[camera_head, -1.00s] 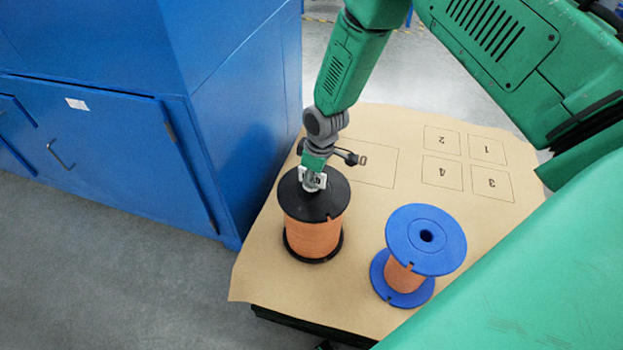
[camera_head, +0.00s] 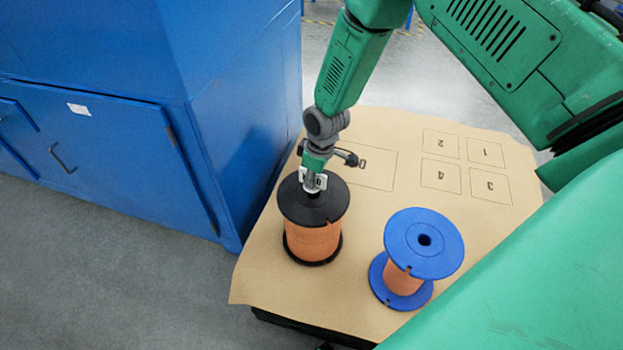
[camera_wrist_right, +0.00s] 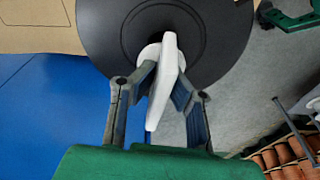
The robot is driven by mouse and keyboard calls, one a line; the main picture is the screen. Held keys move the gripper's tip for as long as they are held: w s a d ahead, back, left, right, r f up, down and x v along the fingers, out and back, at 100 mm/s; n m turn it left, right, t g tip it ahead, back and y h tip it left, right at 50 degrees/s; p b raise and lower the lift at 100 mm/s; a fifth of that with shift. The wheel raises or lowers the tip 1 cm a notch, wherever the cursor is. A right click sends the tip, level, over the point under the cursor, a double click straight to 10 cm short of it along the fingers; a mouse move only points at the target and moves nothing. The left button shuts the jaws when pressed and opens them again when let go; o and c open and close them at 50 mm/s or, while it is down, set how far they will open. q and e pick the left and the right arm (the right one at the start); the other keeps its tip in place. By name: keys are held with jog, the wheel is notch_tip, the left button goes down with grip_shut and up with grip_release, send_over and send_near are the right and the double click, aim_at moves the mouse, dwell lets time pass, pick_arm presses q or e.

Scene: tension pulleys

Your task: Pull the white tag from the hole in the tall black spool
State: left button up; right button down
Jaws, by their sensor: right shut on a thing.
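The tall black spool (camera_head: 329,207), wound with orange cord, stands upright on the tan tabletop. Its black flange (camera_wrist_right: 225,35) fills the top of the wrist view. My right gripper (camera_head: 315,183) is just above the spool's centre hole, pointing down. Its fingers are shut on the white tag (camera_wrist_right: 166,80), one on each side. The tag also shows as a small white piece (camera_head: 318,182) in the head view. A dark part of the hole shows just below it. I cannot tell whether the tag's lower end is still inside the hole. My left gripper is not in view.
A blue spool (camera_head: 445,242) with orange cord stands to the right of the black one. The tan tabletop (camera_head: 375,125) has printed numbered squares and is clear behind the spools. A blue cabinet (camera_head: 245,130) stands close on the left.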

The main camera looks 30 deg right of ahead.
jog(key=shift+r, duration=0.1)
jog(key=shift+r+p, duration=1.75)
jog(key=shift+r, duration=0.2)
jog(key=shift+f, duration=0.1)
